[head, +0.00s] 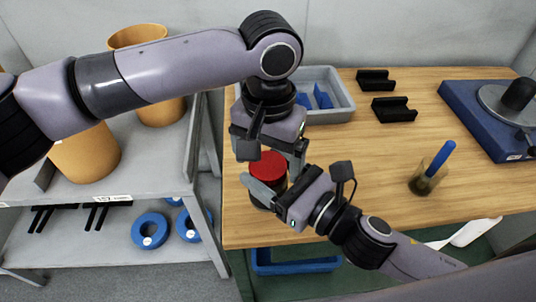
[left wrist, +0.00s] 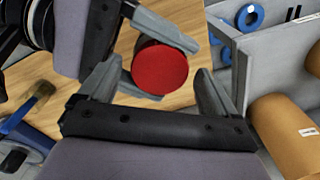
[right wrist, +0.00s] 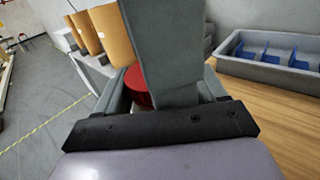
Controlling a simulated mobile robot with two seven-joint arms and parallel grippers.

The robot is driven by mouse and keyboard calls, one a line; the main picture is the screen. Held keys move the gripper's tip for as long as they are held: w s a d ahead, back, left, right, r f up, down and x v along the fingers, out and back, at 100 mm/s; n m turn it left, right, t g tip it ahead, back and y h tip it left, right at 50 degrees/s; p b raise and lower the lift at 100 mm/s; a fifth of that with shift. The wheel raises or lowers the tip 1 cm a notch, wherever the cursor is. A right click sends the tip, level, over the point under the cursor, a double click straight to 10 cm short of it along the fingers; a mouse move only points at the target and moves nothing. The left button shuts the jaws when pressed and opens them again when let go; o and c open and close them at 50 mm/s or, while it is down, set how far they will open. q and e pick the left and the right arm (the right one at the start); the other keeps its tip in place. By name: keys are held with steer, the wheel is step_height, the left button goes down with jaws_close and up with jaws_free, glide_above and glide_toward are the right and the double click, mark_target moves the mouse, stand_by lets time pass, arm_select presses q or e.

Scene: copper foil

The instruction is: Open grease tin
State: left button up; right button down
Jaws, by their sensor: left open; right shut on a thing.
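The grease tin (head: 267,170) stands on the wooden table near its left edge, with a round red lid on top. Its dark body is mostly hidden. My right gripper (head: 265,193) comes in from the right and is shut on the tin's side. The red lid shows between its fingers in the right wrist view (right wrist: 138,88). My left gripper (head: 272,158) is above the tin, pointing down. In the left wrist view the red lid (left wrist: 160,68) lies between and beyond its open fingers, which appear apart from it.
A grey bin (head: 325,92) with blue dividers stands behind the tin. A grey shelf (head: 150,180) with tan rolls (head: 88,158) is left. Middle table is clear.

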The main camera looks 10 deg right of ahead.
arm_select(q)
step_height(320, 180, up, 4)
steer(key=shift+r, duration=0.2)
steer(key=shift+c, duration=0.3)
step_height(320, 180, up, 2)
steer(key=shift+r+m, duration=0.15)
steer(key=shift+m, duration=0.75)
steer(key=shift+r+m, duration=0.35)
steer(key=shift+m, duration=0.15)
step_height(320, 180, down, 8)
steer(key=shift+r, duration=0.2)
steer(key=c, duration=1.1)
steer(key=shift+n, duration=1.5)
